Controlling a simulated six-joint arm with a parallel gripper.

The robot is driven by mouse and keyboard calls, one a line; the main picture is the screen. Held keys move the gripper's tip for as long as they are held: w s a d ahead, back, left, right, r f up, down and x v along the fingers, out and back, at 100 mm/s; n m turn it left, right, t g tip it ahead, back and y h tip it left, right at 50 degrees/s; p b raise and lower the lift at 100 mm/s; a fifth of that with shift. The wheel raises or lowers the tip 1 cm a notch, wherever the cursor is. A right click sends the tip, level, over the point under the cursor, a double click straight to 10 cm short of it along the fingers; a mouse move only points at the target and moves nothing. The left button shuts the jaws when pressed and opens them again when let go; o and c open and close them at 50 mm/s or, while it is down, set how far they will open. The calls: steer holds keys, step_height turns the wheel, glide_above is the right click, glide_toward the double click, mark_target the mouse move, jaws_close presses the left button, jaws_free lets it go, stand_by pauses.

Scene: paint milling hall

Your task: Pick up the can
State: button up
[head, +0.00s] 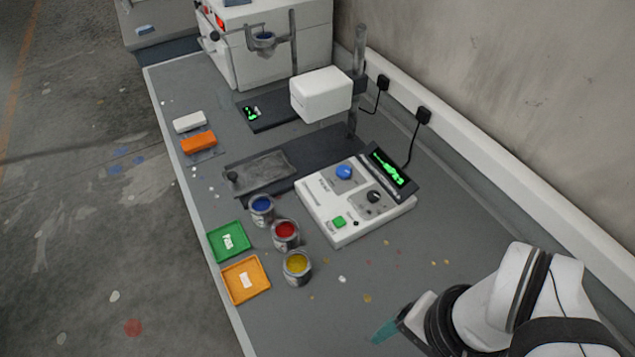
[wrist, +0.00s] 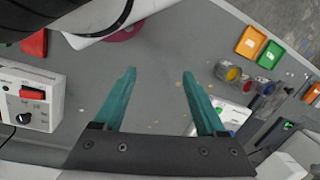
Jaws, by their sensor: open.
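Three open paint cans stand upright on the grey bench in the head view: a blue one (head: 262,210), a red one (head: 285,235) and a yellow one (head: 297,267). They also show at the right of the wrist view, with yellow (wrist: 229,74) nearest my fingers, then red (wrist: 246,87) and blue (wrist: 265,87). My gripper (wrist: 158,78) is open, with two teal fingers apart and nothing between them. In the head view its teal tip (head: 385,331) is at the lower right, clear of the cans.
A green tray (head: 215,256) and an orange tray (head: 228,289) lie left of the cans. A white control box (head: 330,222) with a blue knob stands behind them. The wrist view shows a device with a red switch (wrist: 32,94). Bench between gripper and cans is clear, with paint flecks.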

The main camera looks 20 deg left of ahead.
steer(key=o, duration=0.3)
steer(key=shift+o, duration=0.2)
steer(key=n+t, duration=0.6)
steer(key=n, duration=0.4)
glide_toward(297, 261)
steer(key=shift+w+d+f+y, duration=0.1)
steer(key=shift+d+f+y, duration=0.1)
steer(key=shift+f+y, duration=0.2)
steer(key=x, duration=0.8)
steer(key=shift+w+r, duration=0.1)
steer(key=shift+r, duration=0.05)
